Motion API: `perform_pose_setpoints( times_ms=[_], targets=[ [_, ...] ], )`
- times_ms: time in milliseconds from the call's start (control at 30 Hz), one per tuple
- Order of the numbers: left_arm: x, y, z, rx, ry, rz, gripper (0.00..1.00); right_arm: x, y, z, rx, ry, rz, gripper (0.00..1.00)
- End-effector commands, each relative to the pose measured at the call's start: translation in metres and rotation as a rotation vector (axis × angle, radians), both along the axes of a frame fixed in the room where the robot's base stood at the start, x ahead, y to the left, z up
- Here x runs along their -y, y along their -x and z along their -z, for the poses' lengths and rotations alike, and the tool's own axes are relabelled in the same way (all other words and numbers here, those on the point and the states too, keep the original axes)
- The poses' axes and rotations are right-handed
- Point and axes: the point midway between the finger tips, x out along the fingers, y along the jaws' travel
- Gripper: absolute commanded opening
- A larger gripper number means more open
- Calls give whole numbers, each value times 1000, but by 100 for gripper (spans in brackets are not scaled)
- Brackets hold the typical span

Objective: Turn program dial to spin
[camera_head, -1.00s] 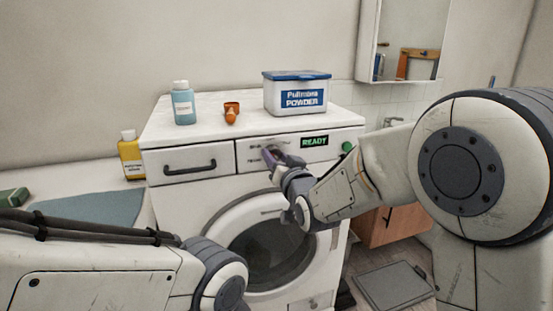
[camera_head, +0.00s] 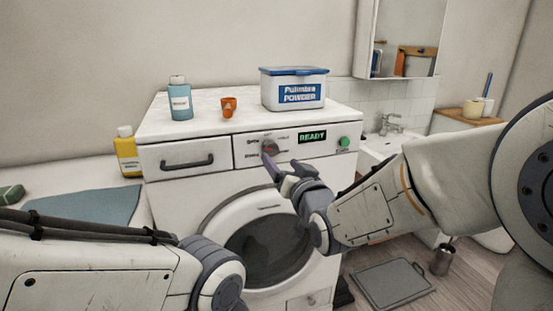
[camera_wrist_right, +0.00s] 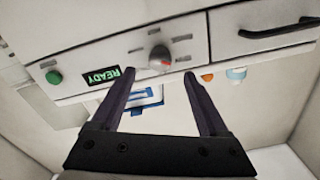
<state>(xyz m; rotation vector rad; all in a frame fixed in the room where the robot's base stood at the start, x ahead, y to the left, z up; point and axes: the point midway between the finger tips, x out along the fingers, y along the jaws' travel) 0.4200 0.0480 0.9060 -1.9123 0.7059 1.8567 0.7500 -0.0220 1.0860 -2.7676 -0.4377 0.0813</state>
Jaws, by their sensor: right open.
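The program dial (camera_head: 270,148) is a grey knob with a reddish mark, on the washing machine's front panel between the drawer and the green READY display (camera_head: 312,137). Small labels surround it, too small to read. My right gripper (camera_head: 284,168) is open and empty, just below and in front of the dial. In the right wrist view, where the panel appears upside down, the dial (camera_wrist_right: 159,58) lies beyond and roughly between the two spread fingertips (camera_wrist_right: 160,77), apparently not gripped. My left arm's link shows at lower left, but its gripper is out of view.
The green button (camera_head: 344,142) is right of the display. The drawer handle (camera_head: 187,162) is left of the dial. A powder box (camera_head: 294,90), orange cup (camera_head: 229,107) and blue bottle (camera_head: 180,103) stand on top. The round door (camera_head: 265,245) is below.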

Motion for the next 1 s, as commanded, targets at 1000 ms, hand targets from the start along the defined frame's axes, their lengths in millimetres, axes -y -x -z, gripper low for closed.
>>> perform_pose_setpoints(
  times_ms=[1000],
  targets=[
    [0,0,5,0,0,0,50,-21,96,88,-408,247,-147,78]
  ],
)
